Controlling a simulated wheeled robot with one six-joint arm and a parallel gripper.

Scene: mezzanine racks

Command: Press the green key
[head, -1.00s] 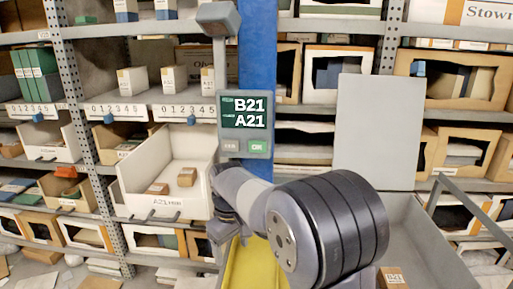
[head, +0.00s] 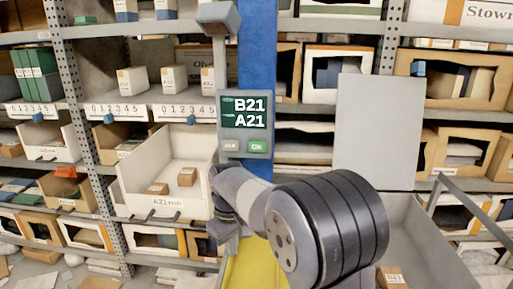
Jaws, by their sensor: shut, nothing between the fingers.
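The green key (head: 257,147) is a small lit key marked "OK". The green key's face is uncovered. My arm reaches in from the lower right, and its far end is below and left of the panel, apart from the green key in the picture.
A blue upright (head: 258,60) stands behind the panel. A white open bin (head: 140,205) with small brown boxes (head: 187,177) is to the left. A plain grey board (head: 375,130) stands to the right, above a grey tray. Full racks fill the background.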

